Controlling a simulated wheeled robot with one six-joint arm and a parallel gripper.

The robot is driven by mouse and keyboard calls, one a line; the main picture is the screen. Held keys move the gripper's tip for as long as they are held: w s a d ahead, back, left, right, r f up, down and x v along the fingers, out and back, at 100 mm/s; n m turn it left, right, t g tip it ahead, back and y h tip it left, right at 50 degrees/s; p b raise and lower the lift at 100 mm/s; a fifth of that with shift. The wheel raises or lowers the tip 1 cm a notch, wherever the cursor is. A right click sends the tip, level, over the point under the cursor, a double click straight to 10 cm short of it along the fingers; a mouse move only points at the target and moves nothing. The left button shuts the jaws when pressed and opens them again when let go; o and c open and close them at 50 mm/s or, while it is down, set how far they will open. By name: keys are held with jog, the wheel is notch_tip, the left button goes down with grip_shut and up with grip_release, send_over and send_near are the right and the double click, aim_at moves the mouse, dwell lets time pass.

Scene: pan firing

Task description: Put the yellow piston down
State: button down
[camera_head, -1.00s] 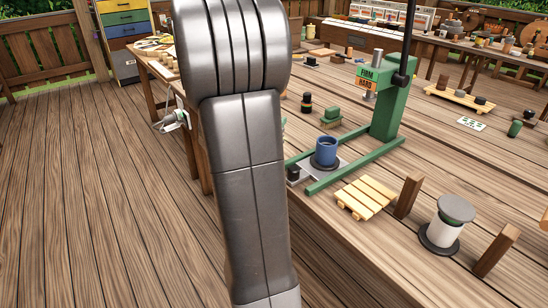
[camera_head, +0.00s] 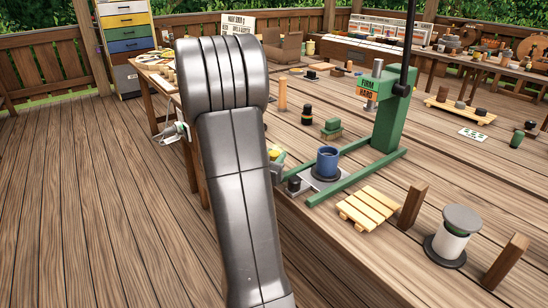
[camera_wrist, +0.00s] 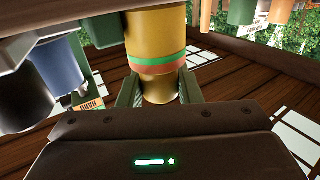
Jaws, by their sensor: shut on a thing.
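The yellow piston (camera_wrist: 157,38) is a yellow cylinder with a green band and an orange band near the gripper end. In the wrist view it stands between the two green fingers of my gripper (camera_wrist: 158,92), which are shut on it. In the head view my arm hides most of the gripper, and only a small yellow part (camera_head: 274,154) shows beside the arm, left of the press.
A green press (camera_head: 391,118) with FIRM and HARD labels stands to the right. A blue cup (camera_head: 327,160) sits on its base. A small slatted pallet (camera_head: 368,207), a wooden post (camera_head: 412,206) and a white spool (camera_head: 451,243) stand nearer.

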jog(key=c, duration=1)
grip_release()
jog(key=shift+c, duration=0.2)
